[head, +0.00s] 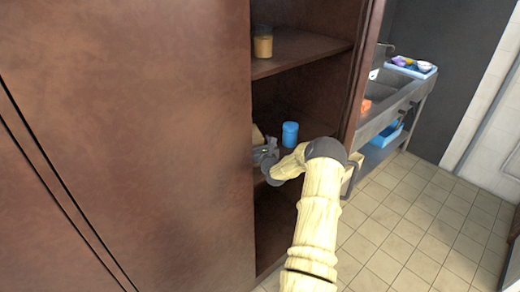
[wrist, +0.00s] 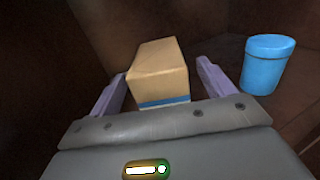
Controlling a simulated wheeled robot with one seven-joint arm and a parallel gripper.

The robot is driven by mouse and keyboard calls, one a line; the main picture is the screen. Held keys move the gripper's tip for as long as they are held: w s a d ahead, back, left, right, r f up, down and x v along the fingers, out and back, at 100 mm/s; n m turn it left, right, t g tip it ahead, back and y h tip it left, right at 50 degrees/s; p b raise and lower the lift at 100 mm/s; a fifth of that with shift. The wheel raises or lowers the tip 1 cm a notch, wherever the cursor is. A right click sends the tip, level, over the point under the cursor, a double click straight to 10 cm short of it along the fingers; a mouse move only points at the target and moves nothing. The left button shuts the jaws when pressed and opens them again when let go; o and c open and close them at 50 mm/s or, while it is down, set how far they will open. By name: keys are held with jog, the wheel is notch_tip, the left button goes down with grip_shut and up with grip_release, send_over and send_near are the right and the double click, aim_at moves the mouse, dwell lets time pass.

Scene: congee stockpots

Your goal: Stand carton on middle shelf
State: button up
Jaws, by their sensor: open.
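The carton (wrist: 160,72) is a tan box with a blue band at its near lower edge. In the wrist view it lies between the two fingers of my gripper (wrist: 160,85), which are open with a gap on each side. I cannot tell whether the carton bears on the shelf. In the head view the carton (head: 257,135) is mostly hidden by the cabinet's side and my gripper (head: 262,152). My gripper is inside the cabinet at the middle shelf (head: 310,133).
A blue lidded canister (head: 290,135) stands on the same shelf, right of the carton; it also shows in the wrist view (wrist: 267,64). A jar (head: 263,43) stands on the upper shelf. The cabinet's wooden side (head: 130,130) is close on the left. A sink counter (head: 395,100) stands beyond.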

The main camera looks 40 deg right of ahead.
jog(key=shift+b+v, duration=0.45)
jog(key=shift+v, duration=1.45)
jog(key=shift+w, duration=0.1)
